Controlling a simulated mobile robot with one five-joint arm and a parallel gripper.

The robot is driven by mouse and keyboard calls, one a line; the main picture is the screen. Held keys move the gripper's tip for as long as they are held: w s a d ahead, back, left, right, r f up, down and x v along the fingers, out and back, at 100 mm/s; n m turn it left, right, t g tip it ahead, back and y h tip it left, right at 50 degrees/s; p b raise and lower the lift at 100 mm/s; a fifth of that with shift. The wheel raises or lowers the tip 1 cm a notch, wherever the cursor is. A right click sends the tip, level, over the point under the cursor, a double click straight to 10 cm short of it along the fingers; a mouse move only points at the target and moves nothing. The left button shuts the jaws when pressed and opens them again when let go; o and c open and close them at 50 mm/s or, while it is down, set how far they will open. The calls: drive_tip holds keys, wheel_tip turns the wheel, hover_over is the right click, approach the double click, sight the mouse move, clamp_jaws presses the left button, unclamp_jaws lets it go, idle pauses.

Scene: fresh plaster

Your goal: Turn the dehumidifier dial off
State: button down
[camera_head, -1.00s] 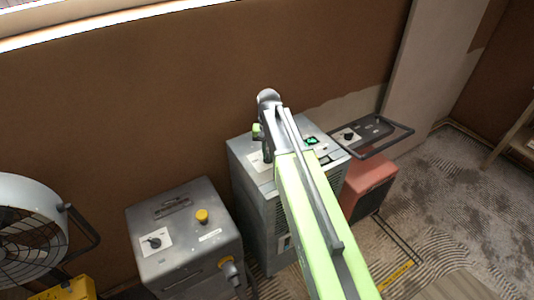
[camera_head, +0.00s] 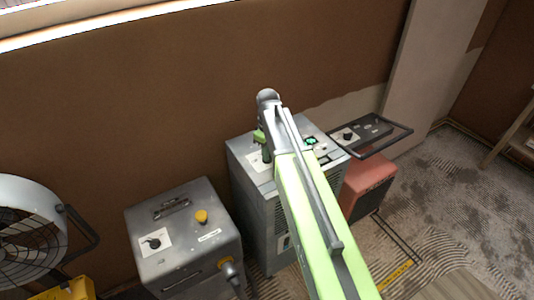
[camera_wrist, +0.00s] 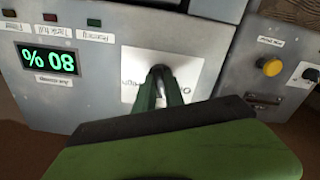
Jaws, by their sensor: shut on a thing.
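The dehumidifier (camera_head: 262,215) is the grey cabinet in the middle of the head view, with a lit green display on top. My gripper (camera_wrist: 161,84) is shut on the dial from above. The fingers cover most of the knob and part of the label, so its pointer and setting cannot be read. In the head view my gripper (camera_head: 266,155) is at the left part of the cabinet top.
A grey box (camera_head: 185,245) with a yellow button (camera_head: 202,216) and its own black knob (camera_head: 153,242) stands to the left. A fan (camera_head: 28,230) is at the far left. The wall is close behind.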

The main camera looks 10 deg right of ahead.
drive_tip(key=n, duration=0.4)
drive_tip(key=shift+a+n, duration=0.1)
drive_tip(key=shift+n, duration=1.6)
drive_tip(key=c, duration=1.4)
unclamp_jaws()
drive_tip(key=shift+c, duration=0.2)
wheel_tip(320, 180, up, 17)
drive_tip(key=p, duration=1.7)
drive_tip(key=shift+r, duration=0.2)
